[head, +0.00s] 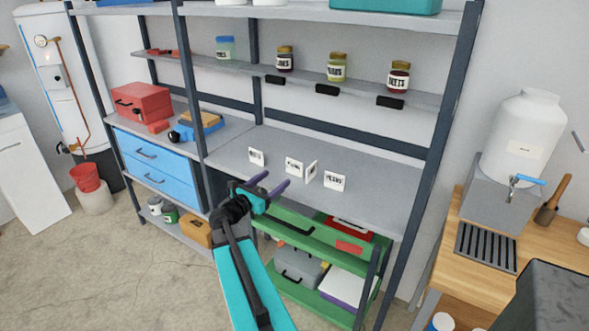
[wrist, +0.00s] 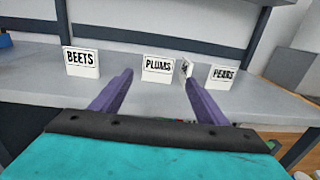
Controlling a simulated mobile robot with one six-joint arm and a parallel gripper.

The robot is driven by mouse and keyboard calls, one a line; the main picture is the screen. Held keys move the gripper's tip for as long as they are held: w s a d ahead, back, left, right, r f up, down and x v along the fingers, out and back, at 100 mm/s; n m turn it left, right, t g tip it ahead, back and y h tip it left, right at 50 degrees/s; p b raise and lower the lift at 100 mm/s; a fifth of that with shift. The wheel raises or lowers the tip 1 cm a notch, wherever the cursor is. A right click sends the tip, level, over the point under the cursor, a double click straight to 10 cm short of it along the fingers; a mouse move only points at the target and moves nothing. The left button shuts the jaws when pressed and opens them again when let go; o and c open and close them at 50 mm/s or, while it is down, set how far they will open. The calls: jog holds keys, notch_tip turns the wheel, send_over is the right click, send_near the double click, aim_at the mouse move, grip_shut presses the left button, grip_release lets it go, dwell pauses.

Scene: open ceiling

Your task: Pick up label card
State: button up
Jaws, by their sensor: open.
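Several white label cards stand on the grey shelf. In the wrist view, the BEETS card (wrist: 82,63) is at left, the PLUMS card (wrist: 158,69) in the middle and the PEARS card (wrist: 222,77) at right. A card turned nearly edge-on (wrist: 187,68) stands between PLUMS and PEARS; its text is unreadable. The head view also shows the left card (head: 257,157), the middle card (head: 293,168), the turned card (head: 311,170) and the right card (head: 335,182). My gripper (head: 274,184) is open and empty at the shelf's front, its purple fingers (wrist: 157,86) pointing towards PLUMS and the turned card.
Above, a narrow shelf (head: 315,84) carries jars, including a red one (head: 399,76), with black holders (head: 327,90) on its front edge. Dark posts (head: 432,130) frame the shelving. A red toolbox (head: 142,103) stands left. The grey shelf is clear behind the cards.

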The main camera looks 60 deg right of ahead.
aim_at(294, 165)
jog(key=shift+s+d+p, duration=0.15)
jog(key=shift+d+p, duration=0.35)
jog(key=shift+d, duration=1.6)
jog(key=shift+s+d+p, duration=0.1)
jog(key=shift+d+p, duration=0.35)
jog(key=shift+d, duration=1.65)
jog(key=shift+d, duration=0.1)
jog(key=shift+w+d+p, duration=0.1)
jog(key=shift+d+p, duration=0.3)
jog(key=shift+d, duration=0.15)
jog(key=shift+d+f+p, duration=0.15)
jog(key=shift+d+p, duration=0.6)
jog(key=shift+d, duration=1.25)
jog(key=c, duration=0.8)
